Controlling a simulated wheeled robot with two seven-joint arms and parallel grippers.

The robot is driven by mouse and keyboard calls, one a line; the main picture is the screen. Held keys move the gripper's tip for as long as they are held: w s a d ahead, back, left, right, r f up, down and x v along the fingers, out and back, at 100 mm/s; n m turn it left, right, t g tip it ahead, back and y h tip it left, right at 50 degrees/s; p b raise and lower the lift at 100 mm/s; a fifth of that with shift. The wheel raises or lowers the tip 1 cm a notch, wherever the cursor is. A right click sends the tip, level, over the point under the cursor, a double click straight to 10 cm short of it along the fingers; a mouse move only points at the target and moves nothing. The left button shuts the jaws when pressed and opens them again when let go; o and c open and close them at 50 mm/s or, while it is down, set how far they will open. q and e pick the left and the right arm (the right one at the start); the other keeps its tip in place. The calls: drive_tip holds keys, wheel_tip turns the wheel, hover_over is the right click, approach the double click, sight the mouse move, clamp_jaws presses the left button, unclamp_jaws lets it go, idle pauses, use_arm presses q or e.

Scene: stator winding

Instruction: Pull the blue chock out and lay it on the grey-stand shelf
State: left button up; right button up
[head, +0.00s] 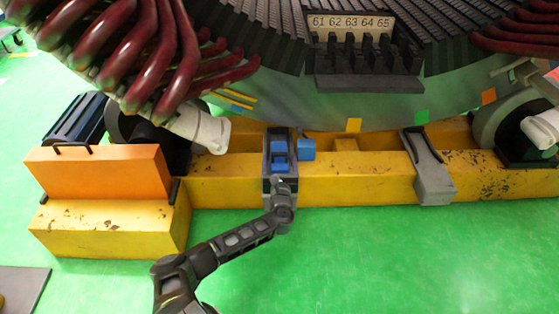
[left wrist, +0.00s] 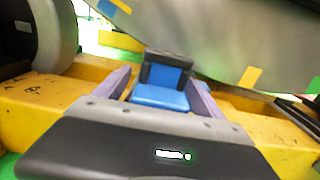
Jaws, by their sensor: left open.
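The blue chock (head: 279,158) is at the yellow beam under the big stator ring, close to the middle of the head view. In the left wrist view the blue chock (left wrist: 160,97) has a flat blue face and a dark-framed upright part behind it. My left gripper (head: 280,143) is over it, open, with one finger on each side. In the left wrist view the fingers of my left gripper (left wrist: 162,84) flank the blue; contact cannot be told. More blue shows right of the gripper. I cannot identify the grey-stand shelf with certainty. My right gripper is out of view.
The yellow beam (head: 350,183) carries a grey bracket (head: 430,170) to the right. An orange block (head: 100,178) stands at left. The stator ring (head: 290,90) hangs close above. A grey flat surface (head: 25,290) shows at bottom left. The green floor in front is clear.

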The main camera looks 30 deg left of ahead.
sight(280, 172)
use_arm(q)
drive_tip(key=p+v, duration=0.2)
drive_tip(key=v, duration=0.5)
drive_tip(key=shift+s+d, duration=0.1)
drive_tip(key=shift+s, duration=0.05)
